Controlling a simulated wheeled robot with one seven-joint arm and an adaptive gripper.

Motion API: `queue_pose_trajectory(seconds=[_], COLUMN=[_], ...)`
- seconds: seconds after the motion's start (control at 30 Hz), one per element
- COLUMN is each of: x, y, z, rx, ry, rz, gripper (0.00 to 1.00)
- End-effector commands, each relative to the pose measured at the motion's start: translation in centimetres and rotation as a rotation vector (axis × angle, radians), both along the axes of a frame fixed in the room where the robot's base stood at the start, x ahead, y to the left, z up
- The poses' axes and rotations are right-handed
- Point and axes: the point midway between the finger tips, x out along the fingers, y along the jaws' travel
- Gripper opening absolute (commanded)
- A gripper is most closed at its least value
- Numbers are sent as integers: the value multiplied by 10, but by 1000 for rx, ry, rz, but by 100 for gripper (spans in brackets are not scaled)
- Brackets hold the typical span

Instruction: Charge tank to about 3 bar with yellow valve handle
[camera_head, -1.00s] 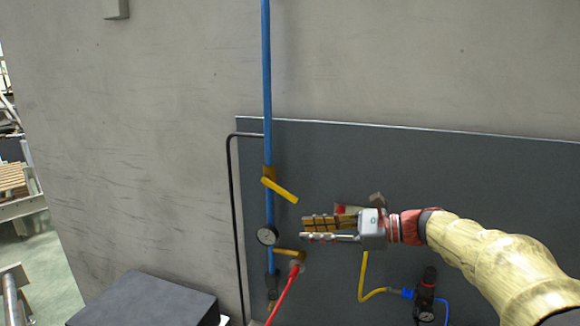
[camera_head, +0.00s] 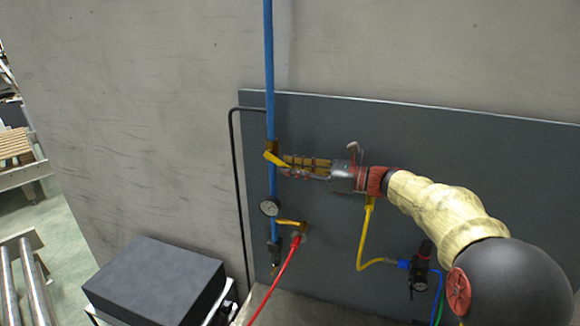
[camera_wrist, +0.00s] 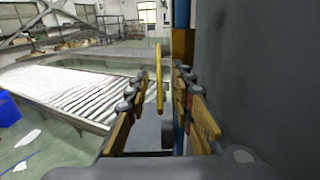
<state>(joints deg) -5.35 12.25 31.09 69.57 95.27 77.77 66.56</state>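A yellow valve handle (camera_head: 277,158) sits on the upright blue pipe (camera_head: 268,70) and slants down to the right. A second, lower yellow handle (camera_head: 291,222) is at the red hose fitting. A round gauge (camera_head: 270,207) is on the pipe between them; its reading is too small to tell. My gripper (camera_head: 287,166) is at the upper handle, pointing left. In the wrist view the upper handle (camera_wrist: 159,80) stands upright between the fingers of my gripper (camera_wrist: 157,92), with a gap visible on both sides. No tank can be made out.
A dark panel (camera_head: 400,150) stands behind the arm, against the grey wall. A red hose (camera_head: 275,280) runs down from the lower fitting. A yellow hose (camera_head: 364,235) leads to a black regulator (camera_head: 420,265). A dark box (camera_head: 155,285) stands at lower left.

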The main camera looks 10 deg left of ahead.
Motion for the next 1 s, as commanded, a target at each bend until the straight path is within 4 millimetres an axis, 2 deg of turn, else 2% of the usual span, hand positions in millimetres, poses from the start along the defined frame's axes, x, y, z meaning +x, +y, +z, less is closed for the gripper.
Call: queue_pose_trajectory(seconds=[0.33, 0.73, 1.0], x=[1, 0, 1], y=[5, 4, 4], z=[0, 0, 0], rx=[0, 0, 0], ry=[0, -1, -1], rz=[0, 0, -1], gripper=[23, 0, 0])
